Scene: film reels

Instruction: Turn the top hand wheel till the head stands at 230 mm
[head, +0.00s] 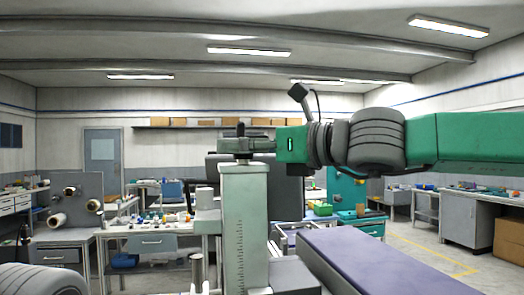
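A pale grey-green column (246,205) stands upright near the middle of the head view, with a graduated scale down its front. The scale's numbers are too small to read, and I cannot make out where the head stands on it. Small dark parts at the column's top (240,130) seem to belong to the hand wheel. My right arm comes in from the right, and its gripper (262,145) is at the column's top, at the wheel. Its fingers are too small and overlapped to tell open from shut. My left gripper is out of view; only a grey rounded part of that arm shows at bottom left.
A long purple-topped surface (385,262) lies in front at right. A dark panel (285,190) stands behind the column. Workbenches with small items (150,242) and a reel rack (75,205) are at left; a grey cabinet (472,215) is at right. Open floor shows at right.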

